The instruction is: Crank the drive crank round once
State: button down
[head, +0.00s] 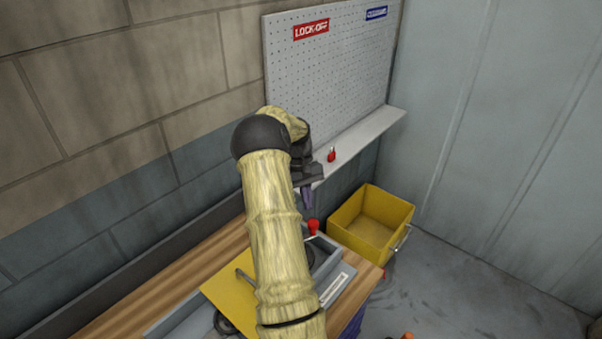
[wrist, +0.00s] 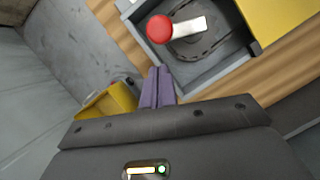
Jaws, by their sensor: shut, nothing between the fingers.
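The drive crank shows in the wrist view as a red round knob (wrist: 159,28) on a pale arm (wrist: 189,28) over a dark round base, inside a grey box frame (wrist: 204,74). In the head view, the red knob (head: 313,226) shows just right of my arm, with the rest of the crank partly hidden. My gripper's purple fingers (wrist: 158,86) are shut and empty. In the wrist view the fingertips appear just below the knob, with a gap between them in the picture. In the head view the purple fingers (head: 307,197) hang above the knob.
A yellow bin (head: 371,225) stands right of the wooden bench (head: 112,321). A yellow panel (head: 225,300) lies left of the grey box. A pegboard with a shelf (head: 357,141) holding a small red padlock (head: 331,156) is behind. Open floor lies at right.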

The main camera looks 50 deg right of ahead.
jog(key=b+v, duration=0.1)
jog(key=v, duration=0.9)
jog(key=shift+r, duration=0.15)
jog(key=w+a+f+n+t+h, duration=0.1)
jog(key=w+a+n+t+h, duration=0.15)
jog(key=a, duration=2.05)
jog(key=s+a+f+n+t, duration=0.1)
jog(key=s+a+t, duration=0.1)
jog(key=s+a, duration=0.3)
jog(key=s+a+f+n+t, duration=0.1)
jog(key=s+a, duration=0.5)
jog(key=a, duration=0.7)
jog(key=shift+s+a+f+t+y, duration=0.25)
jog(key=shift+f+t+y, duration=0.1)
jog(key=shift+f+t, duration=0.25)
